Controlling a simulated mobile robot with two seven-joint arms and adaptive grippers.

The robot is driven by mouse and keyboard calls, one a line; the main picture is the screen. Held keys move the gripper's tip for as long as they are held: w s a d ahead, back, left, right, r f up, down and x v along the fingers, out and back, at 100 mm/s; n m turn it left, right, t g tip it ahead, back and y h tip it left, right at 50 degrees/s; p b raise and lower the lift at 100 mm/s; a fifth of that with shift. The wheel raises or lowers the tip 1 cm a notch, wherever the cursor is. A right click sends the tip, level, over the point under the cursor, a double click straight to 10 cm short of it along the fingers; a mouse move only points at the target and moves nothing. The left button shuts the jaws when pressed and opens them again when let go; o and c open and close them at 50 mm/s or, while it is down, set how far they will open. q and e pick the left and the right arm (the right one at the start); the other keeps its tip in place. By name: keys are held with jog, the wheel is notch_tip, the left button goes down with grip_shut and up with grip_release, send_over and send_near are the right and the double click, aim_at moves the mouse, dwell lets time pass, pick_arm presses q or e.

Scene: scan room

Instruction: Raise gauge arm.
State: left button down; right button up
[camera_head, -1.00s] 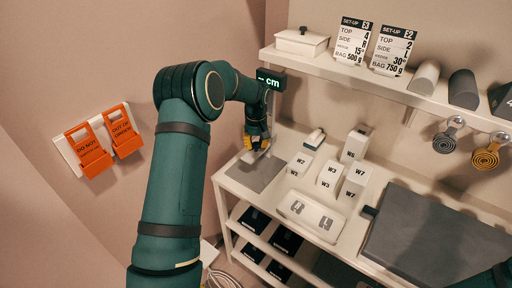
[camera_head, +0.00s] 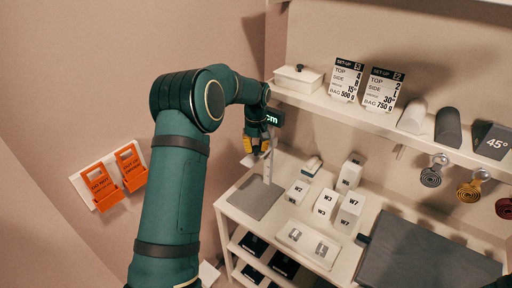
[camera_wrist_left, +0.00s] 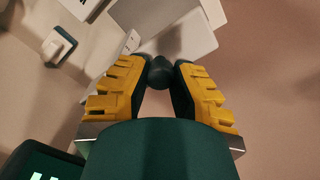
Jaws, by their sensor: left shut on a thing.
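The height gauge has a grey base plate (camera_head: 255,199) on the left end of the white table, a thin pale post (camera_head: 267,168) and a dark display (camera_head: 273,118) with green "cm", its left part hidden by my arm. My left gripper (camera_head: 257,148) is beside the post, well above the plate. In the left wrist view its yellow-padded fingers are shut on a dark round knob (camera_wrist_left: 160,72). A pale flat piece, apparently the gauge arm (camera_head: 249,160), shows just below the fingers. The display's edge also shows in the wrist view (camera_wrist_left: 42,166).
White blocks marked W2, W3 and W7 (camera_head: 349,213) stand right of the gauge, behind a pale tray (camera_head: 308,245). A shelf (camera_head: 360,113) with a lidded box (camera_head: 298,79) and cards runs above. Orange tags (camera_head: 102,187) hang on the left wall.

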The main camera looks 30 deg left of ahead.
aim_at(256, 147)
pick_arm(q)
jog(key=shift+r, duration=0.15)
jog(key=c, duration=0.7)
grip_release()
notch_tip(256, 147, up, 12)
